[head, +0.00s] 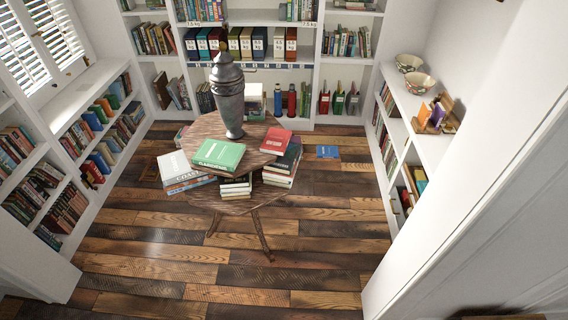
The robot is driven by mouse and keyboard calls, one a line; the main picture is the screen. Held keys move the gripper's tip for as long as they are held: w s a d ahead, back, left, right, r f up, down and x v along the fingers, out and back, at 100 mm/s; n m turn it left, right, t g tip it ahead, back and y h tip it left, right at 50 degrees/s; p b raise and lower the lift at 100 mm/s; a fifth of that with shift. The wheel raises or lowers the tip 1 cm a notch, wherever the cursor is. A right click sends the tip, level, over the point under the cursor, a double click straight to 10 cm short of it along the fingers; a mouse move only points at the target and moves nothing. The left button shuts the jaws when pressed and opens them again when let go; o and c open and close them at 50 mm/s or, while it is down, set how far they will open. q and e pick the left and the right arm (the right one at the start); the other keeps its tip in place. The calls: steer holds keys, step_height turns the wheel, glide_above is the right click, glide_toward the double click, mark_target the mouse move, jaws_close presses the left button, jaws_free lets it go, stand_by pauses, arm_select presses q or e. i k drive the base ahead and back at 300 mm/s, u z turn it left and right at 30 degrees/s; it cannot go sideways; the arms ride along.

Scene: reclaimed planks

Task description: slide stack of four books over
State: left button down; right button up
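A round wooden table (207,127) stands in the middle of the room with several book stacks on it. One stack at the left edge has a white-covered book (183,166) on top. A stack at the front has a green book (218,154) on top, with more books (235,187) below it. A stack at the right has dark books (287,157) and pale ones below, with a red book (276,141) at its upper left. I cannot tell which stack has four books. Neither of my grippers is in view.
A tall dark metal urn (229,97) stands on the table behind the green book. White bookshelves line the left, back and right walls. A blue book (328,152) lies on the plank floor right of the table. The floor (200,265) in front is clear.

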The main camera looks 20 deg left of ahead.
mark_target(282, 172)
steer(key=u, duration=0.05)
steer(key=k, duration=0.45)
steer(key=z, duration=0.2)
steer(key=i, duration=0.75)
steer(key=u, duration=0.75)
steer(key=i, duration=0.6)
steer(key=u, duration=0.55)
